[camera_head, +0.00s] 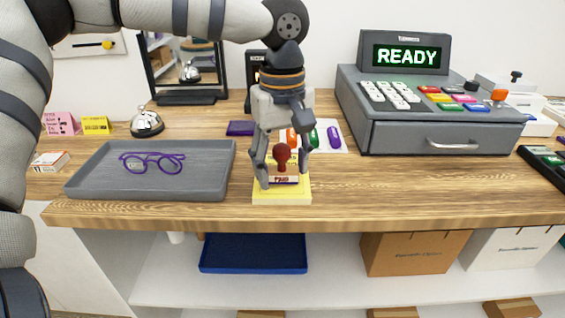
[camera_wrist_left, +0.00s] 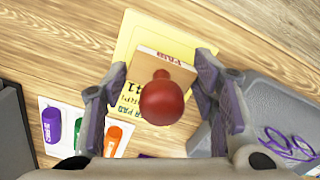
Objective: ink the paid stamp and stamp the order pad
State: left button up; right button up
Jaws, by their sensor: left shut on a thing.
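The paid stamp (camera_head: 282,155) has a dark red knob handle and a wooden block marked PAID. It stands upright over the yellow order pad (camera_head: 281,199) at the counter's front edge. My left gripper (camera_head: 281,172) comes down from above and is shut on the stamp, one finger on each side. In the left wrist view, the stamp (camera_wrist_left: 165,98) lies between the fingers, with printed yellow pad (camera_wrist_left: 150,28) around it. I cannot tell whether the stamp's underside touches the pad. A flat purple item (camera_head: 241,128), perhaps an ink pad, lies behind. My right gripper is not in view.
A grey tray (camera_head: 100,188) with purple glasses (camera_head: 152,160) is left of the pad. A bell (camera_head: 146,122) stands behind it. A white card with orange, green and purple pieces (camera_head: 334,136) lies behind the gripper. A cash register (camera_head: 432,130) is at right. Counter right of the pad is clear.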

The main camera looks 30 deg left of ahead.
aim_at(282, 145)
pick_arm(q)
jog(key=shift+f, duration=0.65)
dwell(1.2)
jog(key=shift+r, duration=3.6)
